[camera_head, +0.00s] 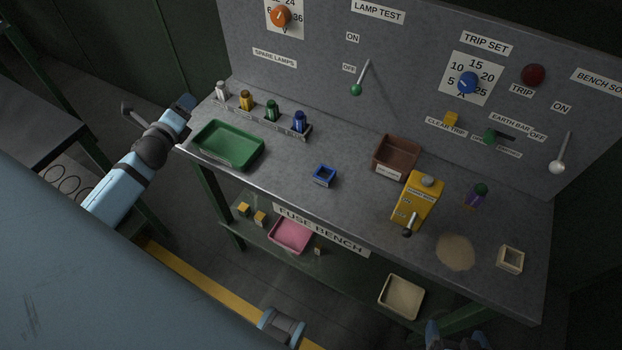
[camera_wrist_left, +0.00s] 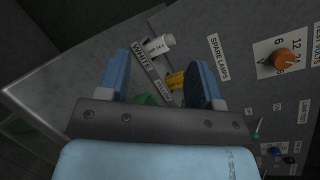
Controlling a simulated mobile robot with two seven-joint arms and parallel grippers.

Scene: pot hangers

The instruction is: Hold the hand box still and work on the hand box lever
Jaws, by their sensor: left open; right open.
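The yellow hand box (camera_head: 419,198) stands on the right half of the grey bench in the head view. It has a grey round knob on top and a dark-handled lever (camera_head: 408,229) at its front lower side. My left gripper (camera_head: 187,103) is open and empty by the bench's left end, far from the hand box. In the left wrist view its two blue fingers (camera_wrist_left: 160,80) stand apart, with a white lamp (camera_wrist_left: 158,45) beyond them. My right gripper (camera_head: 457,335) shows only partly at the bottom edge, below the bench front, open and apart from the box.
A green tray (camera_head: 228,163), several spare lamps (camera_head: 272,110), a small blue box (camera_head: 324,175) and a brown tray (camera_head: 397,153) stand on the bench. A purple-and-green item (camera_head: 477,196), a sandy patch (camera_head: 455,253) and a cream open box (camera_head: 510,259) lie right of the hand box. A switch panel rises behind.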

